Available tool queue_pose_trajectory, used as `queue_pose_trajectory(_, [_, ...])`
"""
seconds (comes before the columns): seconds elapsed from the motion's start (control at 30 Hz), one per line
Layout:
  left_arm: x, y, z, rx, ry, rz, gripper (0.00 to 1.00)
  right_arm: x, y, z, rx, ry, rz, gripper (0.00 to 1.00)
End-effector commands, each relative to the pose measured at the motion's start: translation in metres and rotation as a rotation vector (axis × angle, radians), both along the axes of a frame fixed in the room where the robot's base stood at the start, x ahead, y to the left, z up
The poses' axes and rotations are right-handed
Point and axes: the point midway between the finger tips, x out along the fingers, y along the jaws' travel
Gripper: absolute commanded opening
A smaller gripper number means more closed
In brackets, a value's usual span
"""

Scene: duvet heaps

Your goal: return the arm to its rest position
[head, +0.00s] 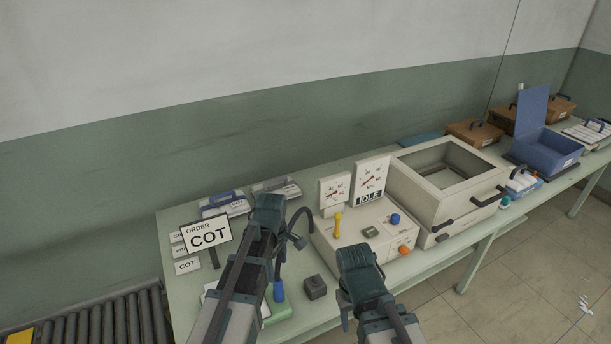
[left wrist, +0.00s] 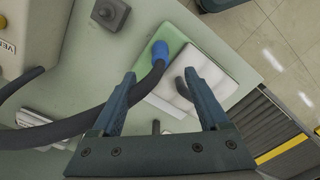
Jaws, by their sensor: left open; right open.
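My right gripper (head: 357,260) is in front of the machine, above the table's front edge. It looks empty, and its fingertips are hard to make out.
The table (head: 180,295) carries the ORDER COT sign (head: 208,237), a control box (head: 368,230) with two dials and an IDLE label, an open-topped bin (head: 440,170) and a blue box (head: 545,143). A dark block (head: 315,287) sits between my arms. A roller conveyor (head: 100,318) is at left.

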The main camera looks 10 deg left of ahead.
Motion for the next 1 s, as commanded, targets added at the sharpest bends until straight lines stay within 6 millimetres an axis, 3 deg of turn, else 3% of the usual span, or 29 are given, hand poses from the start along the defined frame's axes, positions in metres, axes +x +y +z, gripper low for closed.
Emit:
queue_pose_trajectory(0.17, [-0.016, -0.015, -0.003, 0.008, 0.006, -0.147, 0.78, 0.0, 0.0, -0.003, 0.0, 0.0, 0.0, 0.5])
queue_pose_trajectory(0.4, [-0.077, -0.064, -0.013, 0.041, 0.04, -0.81, 0.78, 0.0, 0.0, -0.013, 0.0, 0.0, 0.0, 0.5])
queue_pose_trajectory(0.63, [-0.125, -0.092, -0.019, 0.06, 0.083, -1.366, 0.78, 0.0, 0.0, -0.02, 0.0, 0.0, -0.001, 0.5])
queue_pose_trajectory(0.8, [-0.141, -0.1, -0.02, 0.064, 0.103, -1.57, 0.78, 0.0, 0.0, -0.022, 0.0, 0.0, -0.001, 0.5])
queue_pose_trajectory(1.0, [-0.143, -0.102, -0.02, 0.065, 0.108, -1.618, 0.78, 0.0, 0.0, -0.022, 0.0, 0.0, -0.001, 0.5])
